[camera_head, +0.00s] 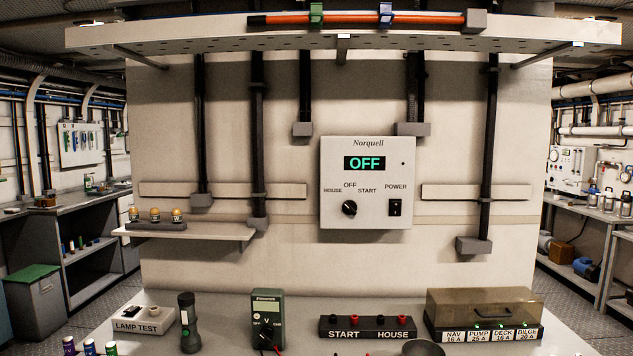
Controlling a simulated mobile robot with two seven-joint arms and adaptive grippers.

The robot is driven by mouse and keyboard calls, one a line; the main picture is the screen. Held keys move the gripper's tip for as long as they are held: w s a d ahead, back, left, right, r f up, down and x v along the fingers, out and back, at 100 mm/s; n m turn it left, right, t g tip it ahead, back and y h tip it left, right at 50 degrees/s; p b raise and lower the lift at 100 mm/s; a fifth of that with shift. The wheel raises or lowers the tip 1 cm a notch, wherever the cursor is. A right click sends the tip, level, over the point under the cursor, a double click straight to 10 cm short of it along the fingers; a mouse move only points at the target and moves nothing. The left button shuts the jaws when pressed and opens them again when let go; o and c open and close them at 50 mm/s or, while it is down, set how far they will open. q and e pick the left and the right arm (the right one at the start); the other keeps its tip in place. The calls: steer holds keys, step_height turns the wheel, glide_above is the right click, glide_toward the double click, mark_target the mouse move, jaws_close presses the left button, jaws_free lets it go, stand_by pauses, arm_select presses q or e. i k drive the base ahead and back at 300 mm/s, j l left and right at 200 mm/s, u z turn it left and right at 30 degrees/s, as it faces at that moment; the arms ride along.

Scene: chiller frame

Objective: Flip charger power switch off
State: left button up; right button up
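The charger (367,215) is a pale box marked "Norquell" on the wall at the middle of the head view. The power switch (395,208) is a small black rocker under the label "POWER" at the charger's lower right. I cannot tell its rocker position at this size. A black selector knob (349,208) sits to its left, under the labels "HOUSE", "OFF" and "START". Neither of my grippers shows in the view.
The bench (228,316) below holds a lamp test box (140,326), flashlight (188,320), green meter (267,306), START/HOUSE terminal block (367,328) and covered breaker box (484,309). A small shelf (190,233) juts out at left. The space before the charger is clear.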

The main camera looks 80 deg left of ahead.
mark_target(396, 206)
steer(key=u, duration=2.25)
steer(key=i+j, duration=0.4)
steer(key=i, duration=0.15)
steer(key=i+j, duration=0.4)
steer(key=i+j+u, duration=0.05)
steer(key=i, duration=0.05)
